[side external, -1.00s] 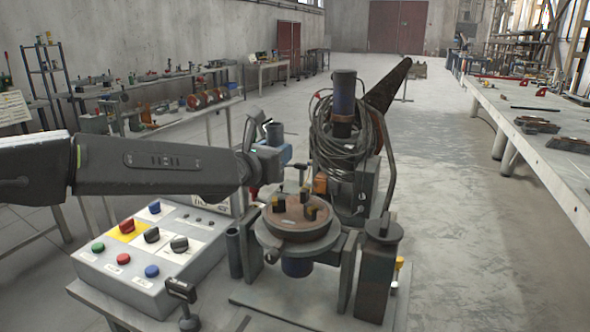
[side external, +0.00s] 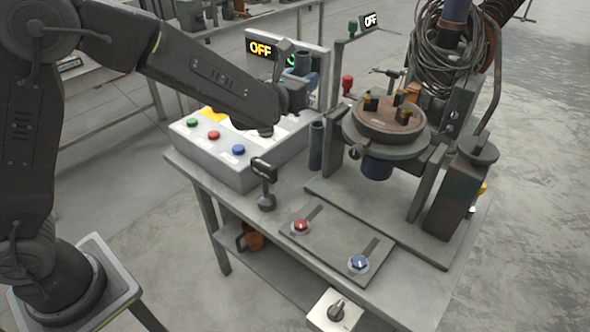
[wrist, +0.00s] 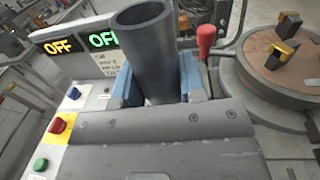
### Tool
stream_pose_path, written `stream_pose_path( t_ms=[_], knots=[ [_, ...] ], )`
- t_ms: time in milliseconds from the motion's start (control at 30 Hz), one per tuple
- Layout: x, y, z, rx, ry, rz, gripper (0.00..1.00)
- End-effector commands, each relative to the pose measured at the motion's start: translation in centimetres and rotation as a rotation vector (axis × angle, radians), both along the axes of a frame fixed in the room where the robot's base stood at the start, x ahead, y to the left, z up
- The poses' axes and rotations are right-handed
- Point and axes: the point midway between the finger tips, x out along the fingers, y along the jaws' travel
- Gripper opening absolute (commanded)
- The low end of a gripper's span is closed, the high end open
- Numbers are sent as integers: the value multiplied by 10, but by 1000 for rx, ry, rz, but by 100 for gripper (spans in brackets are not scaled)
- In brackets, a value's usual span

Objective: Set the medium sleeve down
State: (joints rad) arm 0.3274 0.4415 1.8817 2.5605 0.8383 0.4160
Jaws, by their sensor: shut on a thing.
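The sleeve in my gripper is a dark grey hollow tube (wrist: 146,48), upright with its open top toward the wrist camera. My gripper (wrist: 158,86) is shut on it, with a blue finger on each side. In the side external view my gripper (side external: 304,80) holds the tube (side external: 303,60) behind the control box, left of the round turntable. The tube's lower end is hidden in both views, so I cannot tell whether it touches anything. Another dark tube (side external: 317,145) stands upright on the bench between the control box and the turntable.
The control box (side external: 238,172) with coloured buttons stands beside my wrist. The turntable (side external: 385,125) carries several dark-and-yellow jaws. A red-topped lever (side external: 347,85) is close right of my gripper. A flat plate with red and blue knobs (side external: 338,245) lies at the front.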

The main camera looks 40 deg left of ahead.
Motion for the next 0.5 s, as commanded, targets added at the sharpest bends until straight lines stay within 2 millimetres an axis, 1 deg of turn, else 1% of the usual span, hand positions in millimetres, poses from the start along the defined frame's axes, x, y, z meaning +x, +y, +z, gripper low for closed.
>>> stream_pose_path(
  t_ms=[33, 100, 200, 300, 500],
  knots=[
    [-14, 10, -15, 2, 1, 31, 1],
    [-30, 21, -30, 1, -1, 68, 1],
    [-50, 34, -45, 2, -3, 106, 1],
    [-68, 45, -56, 1, -4, 137, 1],
    [-99, 62, -71, 0, -5, 180, 1]
  ],
)
